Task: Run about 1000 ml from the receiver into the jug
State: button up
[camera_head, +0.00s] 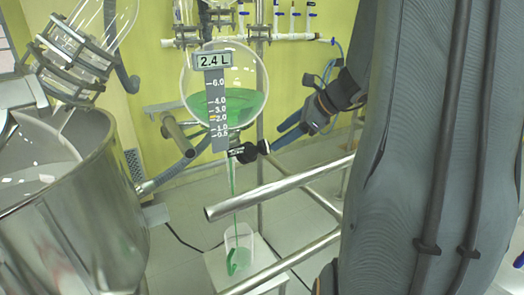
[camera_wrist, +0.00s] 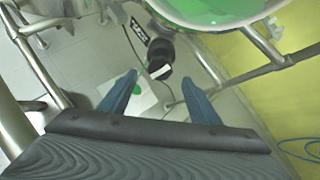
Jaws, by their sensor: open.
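The receiver (camera_head: 189,88) is a round glass vessel, partly full of green liquid; its display (camera_head: 213,60) reads 2.4 L. Below it is a black outlet valve with a round knob (camera_head: 264,147). A thin green stream (camera_head: 233,185) falls from the outlet to the clear jug (camera_head: 246,241), which holds some green liquid. My gripper (camera_head: 275,139) is open, its blue fingers close to the right of the valve. In the wrist view my gripper (camera_wrist: 160,80) shows empty fingers, with the black valve (camera_wrist: 160,57) and its white mark just beyond their tips. The receiver's green contents (camera_wrist: 205,12) are above.
The jug stands on a white stand (camera_head: 215,268). Steel rails (camera_head: 265,194) cross in front of the stream and near the jug. A large steel vessel (camera_head: 85,215) fills the left. A yellow wall and white pipework (camera_head: 290,38) are behind.

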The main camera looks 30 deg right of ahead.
aim_at(267, 146)
jog(key=shift+p+x, duration=0.45)
jog(key=shift+x, duration=3.45)
jog(key=c, duration=1.1)
jog(key=shift+o, duration=0.2)
jog(key=shift+f+n+b, duration=0.15)
jog(key=shift+n+b, duration=0.15)
jog(key=shift+b, duration=0.55)
jog(key=shift+f+n+b, duration=0.1)
jog(key=shift+n+b, duration=0.4)
jog(key=shift+b, duration=0.6)
jog(key=n+t+b, duration=0.1)
jog(key=n+b, duration=0.1)
jog(key=b, duration=0.3)
jog(key=shift+n+h, duration=0.3)
jog(key=shift+h, duration=0.1)
jog(key=n+b, duration=0.2)
jog(key=b, duration=0.3)
jog(key=shift+s+n+t, duration=0.1)
jog(key=shift+n+t, duration=0.2)
jog(key=shift+t, duration=0.1)
jog(key=shift+r, duration=0.2)
